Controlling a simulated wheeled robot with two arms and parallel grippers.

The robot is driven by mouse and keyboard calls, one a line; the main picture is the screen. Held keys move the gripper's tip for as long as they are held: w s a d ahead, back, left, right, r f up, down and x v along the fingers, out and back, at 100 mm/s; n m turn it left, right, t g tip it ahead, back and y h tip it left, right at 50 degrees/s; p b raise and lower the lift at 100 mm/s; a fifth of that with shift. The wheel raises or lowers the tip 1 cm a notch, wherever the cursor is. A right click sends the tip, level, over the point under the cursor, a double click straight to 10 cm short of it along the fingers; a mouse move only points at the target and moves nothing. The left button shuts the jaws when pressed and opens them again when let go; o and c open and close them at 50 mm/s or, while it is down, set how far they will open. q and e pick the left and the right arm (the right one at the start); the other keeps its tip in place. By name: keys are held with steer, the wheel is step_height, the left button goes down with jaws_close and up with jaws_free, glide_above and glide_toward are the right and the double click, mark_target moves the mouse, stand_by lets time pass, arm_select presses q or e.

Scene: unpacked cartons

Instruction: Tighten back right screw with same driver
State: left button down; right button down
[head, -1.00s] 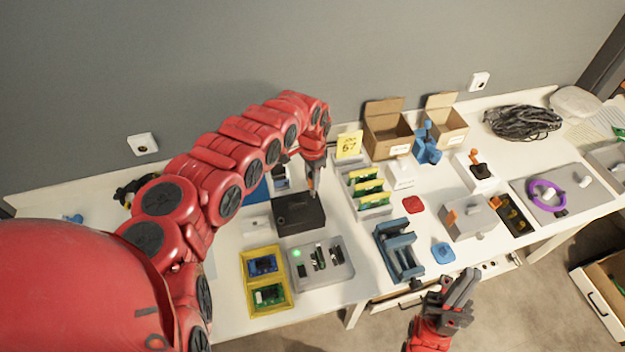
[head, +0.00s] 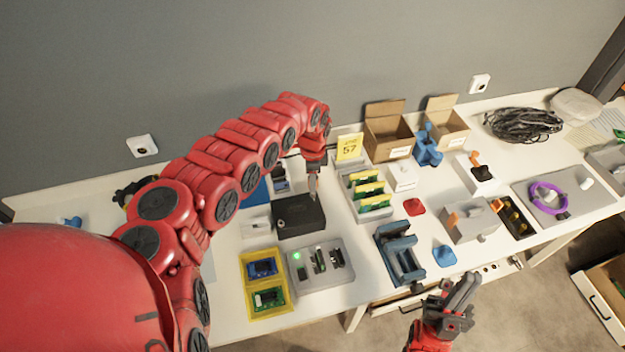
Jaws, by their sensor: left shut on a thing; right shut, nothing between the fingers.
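A black box (head: 299,217) stands on the white table, left of the card rack. My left gripper (head: 313,180) points down over the box's back right corner. It is shut on a thin driver, which is mostly hidden by the fingers. I cannot tell whether the driver's tip touches a screw, and the screws are too small to make out. My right gripper (head: 459,298) is shut and empty, in front of the table's front edge, well away from the box.
A grey tray (head: 341,275) with small parts and a yellow tray (head: 247,285) with circuit boards lie in front of the box. A rack (head: 357,204) with green and yellow boards stands to its right. A blue stand (head: 385,258) is further right.

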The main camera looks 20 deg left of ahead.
arm_select(q)
steer(key=shift+r+p, duration=1.7)
steer(key=shift+r, duration=0.6)
